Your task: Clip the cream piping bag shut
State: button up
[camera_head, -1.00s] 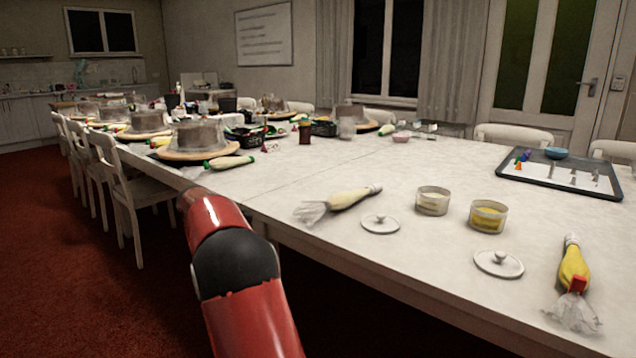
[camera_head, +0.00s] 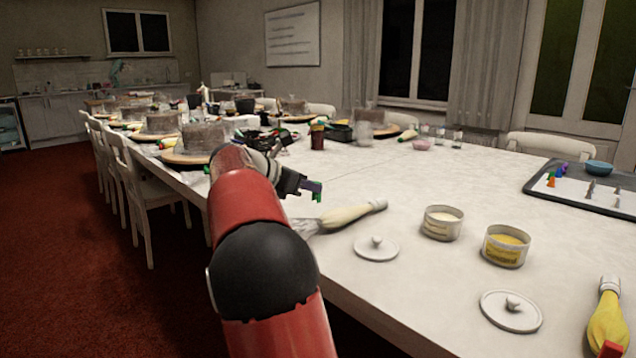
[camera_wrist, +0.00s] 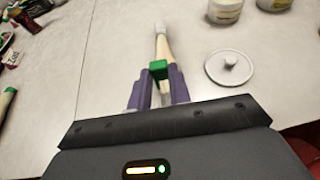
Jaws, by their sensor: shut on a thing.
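The cream piping bag (camera_head: 352,215) lies on the near part of the white table, its nozzle end to the right and its clear, crumpled tail to the left. In the wrist view the bag (camera_wrist: 164,47) lies beyond the fingers, nozzle end at the top. My gripper (camera_head: 308,190), with purple fingers in the wrist view (camera_wrist: 158,82), is shut on a green clip (camera_wrist: 158,69). In the head view it is at the bag's tail end and looks above the table. The clip hides part of the bag in the wrist view; I see no clear contact between them.
A white lid (camera_head: 376,249), a cream tub (camera_head: 442,223) and a yellow tub (camera_head: 506,246) stand right of the bag. A second lid (camera_head: 511,312) and a yellow piping bag (camera_head: 606,318) with a red clip (camera_head: 612,350) lie nearer. Cake stands crowd the far left; mid-table is clear.

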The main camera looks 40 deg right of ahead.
jog(key=shift+a+f+b, duration=0.15)
jog(key=shift+f+b, duration=0.25)
jog(key=shift+f, duration=0.5)
notch_tip(320, 180, down, 3)
jog(key=b, duration=0.3)
jog(key=shift+r, duration=0.15)
jog(key=shift+a+f, duration=0.1)
jog(key=shift+f, duration=0.4)
jog(key=shift+a+r+p, duration=0.1)
jog(key=shift+p, duration=0.4)
jog(key=shift+p, duration=0.3)
jog(key=shift+a+f+b, duration=0.1)
jog(key=shift+f+b, duration=0.2)
jog(key=shift+f, duration=1.2)
dwell(0.6)
jog(key=o, duration=0.9)
